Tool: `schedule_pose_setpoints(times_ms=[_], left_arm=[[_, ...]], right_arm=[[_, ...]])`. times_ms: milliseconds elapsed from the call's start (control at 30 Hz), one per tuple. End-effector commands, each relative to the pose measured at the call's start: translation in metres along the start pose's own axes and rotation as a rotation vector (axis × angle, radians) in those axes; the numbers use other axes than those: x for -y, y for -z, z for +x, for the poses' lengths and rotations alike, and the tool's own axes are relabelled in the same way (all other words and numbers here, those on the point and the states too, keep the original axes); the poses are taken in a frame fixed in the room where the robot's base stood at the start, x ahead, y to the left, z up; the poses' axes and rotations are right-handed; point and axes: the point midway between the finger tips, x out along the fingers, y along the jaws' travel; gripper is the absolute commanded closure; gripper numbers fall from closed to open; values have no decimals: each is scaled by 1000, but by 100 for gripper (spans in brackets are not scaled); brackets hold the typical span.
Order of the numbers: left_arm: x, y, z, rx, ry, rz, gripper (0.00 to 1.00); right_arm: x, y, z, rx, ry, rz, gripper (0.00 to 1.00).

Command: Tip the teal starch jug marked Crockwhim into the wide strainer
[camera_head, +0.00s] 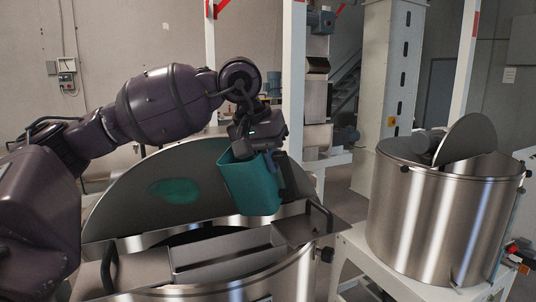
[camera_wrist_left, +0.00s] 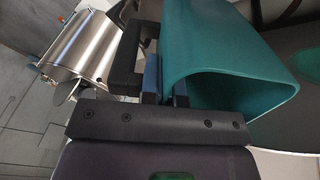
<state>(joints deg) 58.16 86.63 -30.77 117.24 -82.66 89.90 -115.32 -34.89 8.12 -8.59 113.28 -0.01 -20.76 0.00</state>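The teal jug (camera_head: 252,187) is held in the air above the near steel tank, slightly tilted, with its open mouth up. In the left wrist view the jug (camera_wrist_left: 225,50) shows its wide rim and dark handle (camera_wrist_left: 124,60). No marking is readable. My left gripper (camera_head: 268,150) is shut on the jug at its handle side; its blue fingertips show in the wrist view (camera_wrist_left: 165,82). Below, a rectangular metal trough (camera_head: 225,248), which appears to be the wide strainer, lies across the tank opening between flat plates with black handles. Its floor is mostly hidden. My right gripper is out of view.
The near tank's raised round lid (camera_head: 140,200) stands behind the jug, with a teal reflection. A second steel tank (camera_head: 425,225) with a half-open lid (camera_head: 468,140) stands to the right. White posts and machinery stand behind. Open air lies between the two tanks.

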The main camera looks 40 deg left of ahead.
Motion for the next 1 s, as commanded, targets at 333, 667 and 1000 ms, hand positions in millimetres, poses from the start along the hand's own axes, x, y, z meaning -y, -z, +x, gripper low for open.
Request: schedule_pose_setpoints(times_ms=[333, 667, 1000], left_arm=[[2, -2, 7, 117, 93, 0, 100], [8, -10, 20, 280, 228, 1, 100], [9, -10, 20, 282, 229, 0, 100]], right_arm=[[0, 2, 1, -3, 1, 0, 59], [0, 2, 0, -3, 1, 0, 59], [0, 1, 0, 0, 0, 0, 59]])
